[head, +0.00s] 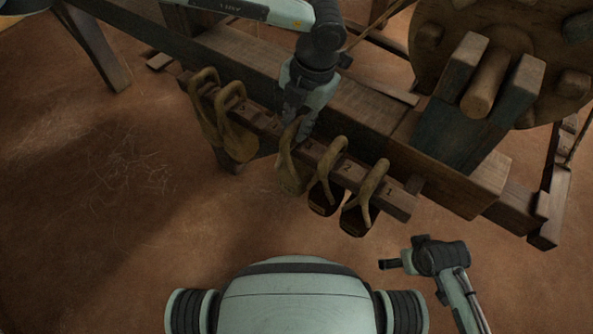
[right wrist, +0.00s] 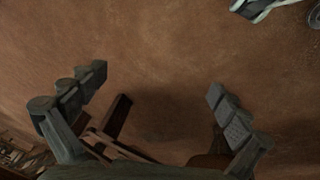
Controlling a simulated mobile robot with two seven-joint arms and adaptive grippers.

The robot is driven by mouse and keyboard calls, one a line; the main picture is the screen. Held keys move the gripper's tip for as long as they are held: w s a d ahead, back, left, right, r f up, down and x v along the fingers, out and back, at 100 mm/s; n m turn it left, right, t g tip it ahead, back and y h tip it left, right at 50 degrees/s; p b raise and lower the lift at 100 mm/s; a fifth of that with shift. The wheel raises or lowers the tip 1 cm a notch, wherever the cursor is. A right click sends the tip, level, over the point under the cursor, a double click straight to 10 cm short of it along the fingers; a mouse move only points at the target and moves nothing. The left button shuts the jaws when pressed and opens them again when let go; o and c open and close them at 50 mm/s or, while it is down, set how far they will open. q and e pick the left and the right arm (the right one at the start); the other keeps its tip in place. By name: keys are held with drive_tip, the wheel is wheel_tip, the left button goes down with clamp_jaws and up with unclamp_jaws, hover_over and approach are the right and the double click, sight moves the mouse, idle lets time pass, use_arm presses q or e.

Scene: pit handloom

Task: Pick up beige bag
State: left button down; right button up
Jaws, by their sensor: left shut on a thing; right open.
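A beige bag (head: 292,173) with a looped handle hangs at the wooden rail (head: 327,161), third from the right. My left gripper (head: 297,124) comes down from above and is shut on the bag's handle at the rail. The gripper hides the top of the loop, so I cannot tell whether the handle is clear of its peg. My right gripper (head: 388,264) is low at the right, away from the rail, open and empty; its spread fingers show in the right wrist view (right wrist: 157,84).
Two dark bags (head: 326,196) hang just right of the beige one. Yellowish-brown bags (head: 238,142) hang at the rail's left. Heavy loom beams (head: 450,178) and a large wooden wheel (head: 510,40) stand at the right. The earthen floor (head: 120,230) is clear.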

use_arm(q)
drive_tip(key=shift+r, duration=0.2)
idle(0.5)
drive_tip(key=shift+r, duration=1.1)
drive_tip(key=shift+w+r+b, duration=0.1)
drive_tip(key=shift+r+b, duration=0.2)
drive_tip(key=shift+r, duration=0.25)
drive_tip(key=shift+s+a, duration=0.6)
drive_tip(key=shift+s, duration=0.25)
drive_tip(key=s+a+b, duration=0.2)
drive_tip(key=s+a, duration=0.7)
drive_tip(key=s, duration=0.4)
drive_tip(key=shift+a+b, duration=0.2)
drive_tip(key=shift+b, duration=0.2)
use_arm(e)
wheel_tip(320, 180, up, 8)
drive_tip(key=shift+s, duration=0.45)
drive_tip(key=shift+d, duration=0.1)
use_arm(q)
drive_tip(key=shift+w, duration=0.1)
